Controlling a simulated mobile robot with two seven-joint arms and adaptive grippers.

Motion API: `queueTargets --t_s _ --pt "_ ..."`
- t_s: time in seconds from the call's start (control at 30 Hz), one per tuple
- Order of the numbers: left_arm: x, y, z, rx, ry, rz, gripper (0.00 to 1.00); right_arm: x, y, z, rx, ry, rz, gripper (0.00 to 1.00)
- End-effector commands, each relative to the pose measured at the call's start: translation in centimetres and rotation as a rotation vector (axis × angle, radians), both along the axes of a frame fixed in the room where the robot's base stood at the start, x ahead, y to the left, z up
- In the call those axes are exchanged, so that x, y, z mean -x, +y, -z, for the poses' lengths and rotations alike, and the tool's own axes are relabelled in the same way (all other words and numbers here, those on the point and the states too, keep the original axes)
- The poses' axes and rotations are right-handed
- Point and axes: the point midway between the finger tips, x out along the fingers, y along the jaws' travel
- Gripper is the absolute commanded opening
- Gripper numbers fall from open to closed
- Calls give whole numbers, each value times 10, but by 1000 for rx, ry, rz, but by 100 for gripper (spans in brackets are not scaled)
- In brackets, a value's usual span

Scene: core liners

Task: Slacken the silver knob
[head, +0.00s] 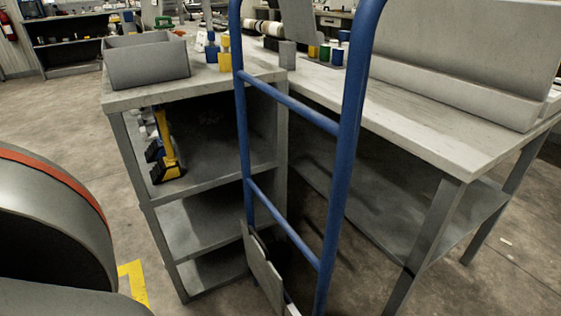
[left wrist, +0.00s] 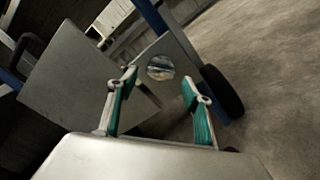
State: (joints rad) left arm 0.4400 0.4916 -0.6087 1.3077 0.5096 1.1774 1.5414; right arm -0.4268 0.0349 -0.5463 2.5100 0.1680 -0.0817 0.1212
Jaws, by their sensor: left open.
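In the left wrist view my left gripper (left wrist: 159,84) is open, its two green-padded fingers apart with nothing between them. Beyond the fingertips, a small round shiny silver piece (left wrist: 160,67) shows on a grey plate (left wrist: 178,50). It may be the silver knob, but the view is too small to be sure. The fingers are not seen touching it. In the head view I make out no silver knob, and neither gripper shows there.
A blue tubular frame (head: 340,140) stands in front of a grey workbench (head: 420,125) and shelf unit (head: 215,163). A grey panel (head: 262,270) is low on the frame. A dark wheel (left wrist: 222,91) is right of the fingers. Open floor (left wrist: 270,70) lies further right.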

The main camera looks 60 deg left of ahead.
Motion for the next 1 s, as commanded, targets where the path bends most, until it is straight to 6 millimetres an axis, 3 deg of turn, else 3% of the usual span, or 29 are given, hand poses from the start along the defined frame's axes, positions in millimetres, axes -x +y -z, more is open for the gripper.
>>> queueTargets --t_s 0.2,0.43,0.63,1.0 --pt "47 4 1 0 6 1 50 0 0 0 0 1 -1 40" --pt "84 7 1 -1 3 1 50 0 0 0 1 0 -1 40" --pt "96 8 0 -1 1 1 50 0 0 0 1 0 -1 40" --pt "97 8 0 -1 1 1 50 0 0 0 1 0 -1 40"
